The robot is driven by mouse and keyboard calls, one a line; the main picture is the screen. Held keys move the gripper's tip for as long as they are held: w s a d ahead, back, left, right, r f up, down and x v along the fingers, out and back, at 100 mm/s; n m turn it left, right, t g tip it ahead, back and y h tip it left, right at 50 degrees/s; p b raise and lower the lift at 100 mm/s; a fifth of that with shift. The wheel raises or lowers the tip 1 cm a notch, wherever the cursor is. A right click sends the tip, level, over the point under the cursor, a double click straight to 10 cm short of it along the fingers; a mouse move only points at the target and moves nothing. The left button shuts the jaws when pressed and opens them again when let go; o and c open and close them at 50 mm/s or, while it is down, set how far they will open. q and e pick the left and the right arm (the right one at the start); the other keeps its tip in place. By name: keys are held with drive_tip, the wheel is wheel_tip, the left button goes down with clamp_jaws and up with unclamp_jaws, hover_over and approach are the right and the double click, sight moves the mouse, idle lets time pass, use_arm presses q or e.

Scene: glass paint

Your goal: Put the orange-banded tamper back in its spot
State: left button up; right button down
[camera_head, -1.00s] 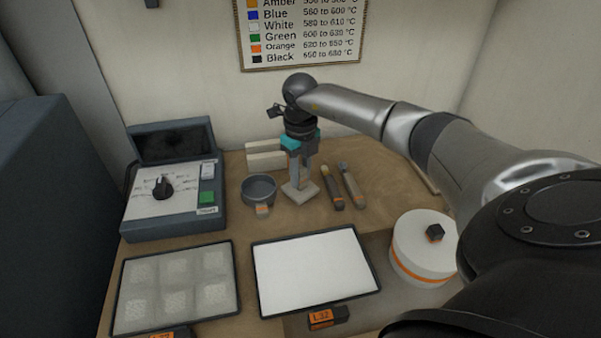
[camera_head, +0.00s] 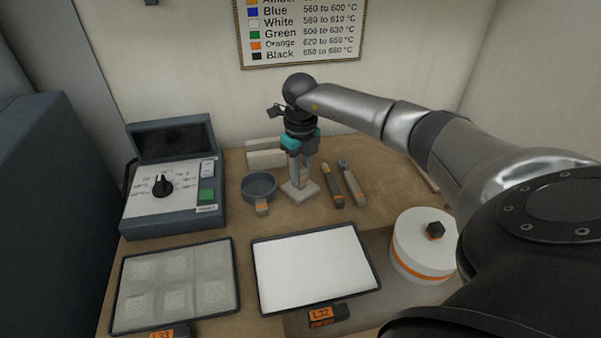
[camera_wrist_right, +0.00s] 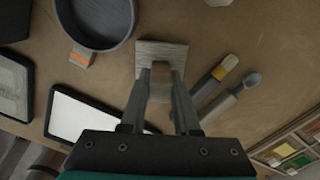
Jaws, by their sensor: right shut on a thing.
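My right gripper (camera_head: 299,176) points down at the back middle of the worktop, with its fingers shut on the tamper. The tamper shows a pale grey square base (camera_head: 301,193) below the fingertips. In the right wrist view, the square base (camera_wrist_right: 160,55) lies just beyond the fingertips, and a bit of orange shows between the fingers. The fingers hide most of the tamper's handle. The base is at or close above the worktop; I cannot tell if it touches. My left gripper is not in view.
A grey bowl (camera_head: 259,187) with an orange-marked block stands just left of the tamper. Two slim tools (camera_head: 331,186) (camera_head: 352,184) lie just right. A kiln-like control box (camera_head: 172,190) stands left. A white tray (camera_head: 257,279) and a round white container (camera_head: 413,240) are nearer.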

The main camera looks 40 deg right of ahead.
drive_tip(key=shift+f, duration=0.25)
idle(0.3)
drive_tip(key=c, duration=0.6)
unclamp_jaws()
drive_tip(key=shift+o, duration=0.2)
wheel_tip(320, 180, up, 15)
drive_tip(key=shift+r+p, duration=0.15)
drive_tip(key=shift+p, duration=0.25)
